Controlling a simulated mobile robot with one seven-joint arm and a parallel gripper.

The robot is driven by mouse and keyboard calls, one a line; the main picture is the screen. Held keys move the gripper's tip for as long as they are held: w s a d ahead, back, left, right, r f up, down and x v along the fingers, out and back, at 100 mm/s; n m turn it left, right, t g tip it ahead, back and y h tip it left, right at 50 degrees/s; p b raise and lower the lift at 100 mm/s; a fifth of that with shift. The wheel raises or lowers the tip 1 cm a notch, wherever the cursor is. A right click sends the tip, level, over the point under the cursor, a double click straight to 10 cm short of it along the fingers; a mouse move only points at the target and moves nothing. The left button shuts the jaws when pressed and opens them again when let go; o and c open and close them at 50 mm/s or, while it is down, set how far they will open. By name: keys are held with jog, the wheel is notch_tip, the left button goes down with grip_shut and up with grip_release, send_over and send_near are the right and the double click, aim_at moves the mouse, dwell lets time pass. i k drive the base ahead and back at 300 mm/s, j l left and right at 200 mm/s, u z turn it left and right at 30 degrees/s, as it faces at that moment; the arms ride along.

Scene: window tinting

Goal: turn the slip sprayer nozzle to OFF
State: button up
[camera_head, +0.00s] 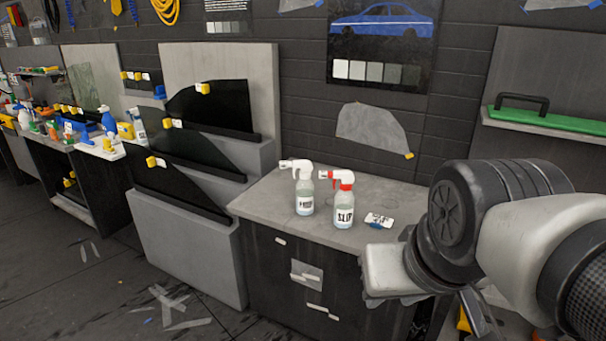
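The slip sprayer (344,207) stands upright on the grey top of a dark cabinet. It is a clear bottle with a label reading SLIP, a red collar, and a white head with red at its nozzle, which points left. The nozzle's setting is too small to read. My arm fills the right side, to the right of the sprayer and apart from it. Dark parts at its lower end (474,308) may be my gripper, but the fingers cannot be made out. Nothing is seen touching the sprayer.
A second, all-white-headed spray bottle (304,190) stands close on the left of the slip sprayer. A small white and blue item (379,220) lies to its right. The grey cabinet top (262,204) is clear at the left. Dark glass panels (212,110) stand on a stepped rack farther left.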

aim_at(323, 174)
jog(key=i, duration=0.55)
jog(key=i+j, duration=0.15)
jog(key=i, duration=0.4)
jog(key=i+j+u, duration=0.15)
jog(key=i+j, duration=0.25)
jog(key=i+l, duration=0.05)
jog(key=i, duration=0.05)
